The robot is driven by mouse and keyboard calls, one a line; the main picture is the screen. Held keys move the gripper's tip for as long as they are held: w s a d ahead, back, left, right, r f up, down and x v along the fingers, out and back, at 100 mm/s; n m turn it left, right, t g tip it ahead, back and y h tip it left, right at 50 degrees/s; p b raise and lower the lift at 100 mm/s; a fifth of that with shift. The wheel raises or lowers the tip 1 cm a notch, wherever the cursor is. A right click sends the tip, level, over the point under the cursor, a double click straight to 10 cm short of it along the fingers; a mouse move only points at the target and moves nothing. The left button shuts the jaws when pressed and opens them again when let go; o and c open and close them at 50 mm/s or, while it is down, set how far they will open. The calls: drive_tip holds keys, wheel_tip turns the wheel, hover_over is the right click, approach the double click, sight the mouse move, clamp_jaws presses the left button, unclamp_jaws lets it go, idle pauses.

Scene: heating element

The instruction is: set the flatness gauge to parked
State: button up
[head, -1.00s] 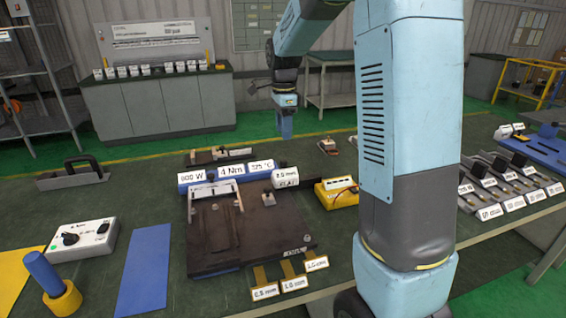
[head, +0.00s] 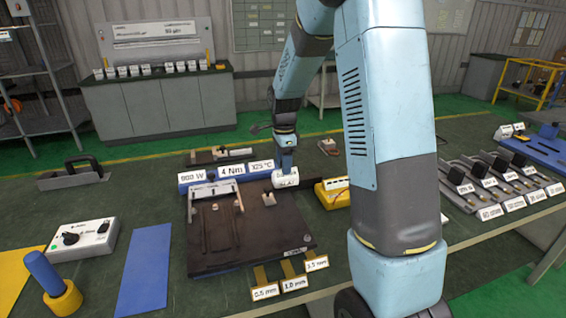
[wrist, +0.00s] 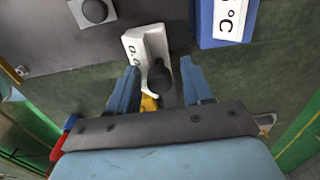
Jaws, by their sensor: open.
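The flatness gauge, a white block with a label ending in "LAT" (head: 286,181), sits at the right back edge of the dark plate fixture (head: 262,235). In the wrist view the white block (wrist: 146,44) shows its top reading, partly cut by the angle, with a dark rounded knob (wrist: 160,77) at its near end. My gripper (head: 287,163) is right above and behind the gauge. In the wrist view my gripper (wrist: 160,68) is open, its blue fingers on either side of the knob with gaps visible. Whether a finger touches the gauge cannot be told.
A blue block with several labels (head: 226,172) stands left of the gauge. A yellow box (head: 332,193) stands close on the right. Yellow feeler tags (head: 290,268) stick out in front of the fixture. A white switch box (head: 82,238) stands at the left.

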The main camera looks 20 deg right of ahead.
drive_tip(key=shift+r, duration=0.15)
clamp_jaws()
idle(0.4)
